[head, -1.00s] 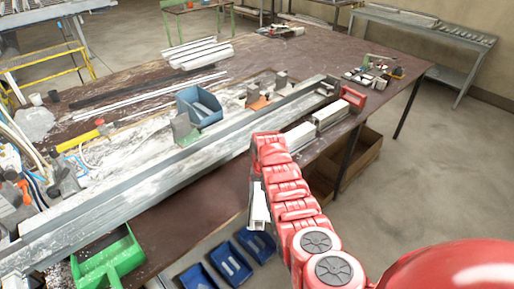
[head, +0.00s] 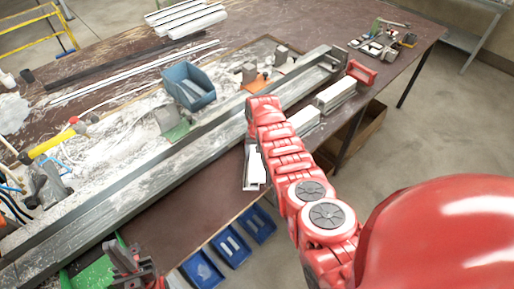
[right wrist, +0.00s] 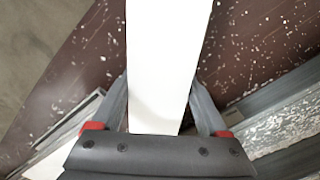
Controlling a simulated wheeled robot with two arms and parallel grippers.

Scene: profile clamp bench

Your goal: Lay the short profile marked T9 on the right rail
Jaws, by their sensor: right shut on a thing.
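A white profile (head: 255,168) is held by my right gripper, above the bench's front edge in the head view. It fills the middle of the right wrist view (right wrist: 165,50), between the two fingers of my right gripper (right wrist: 160,100). No T9 mark is readable. In the head view my red right arm hides the right fingers. A long grey metal rail (head: 210,146) runs diagonally along the bench, just beyond the held profile, apart from it. It also shows at lower right in the right wrist view (right wrist: 285,112). My left gripper (head: 130,264) is at the lower left; its fingers are unclear.
Two pale profile pieces (head: 337,94) lie near the bench's right edge, by a red block (head: 361,72). A blue bin (head: 189,88) stands behind the rail. A green bin (head: 88,276) is beside my left gripper. Blue trays (head: 230,245) are below the bench edge.

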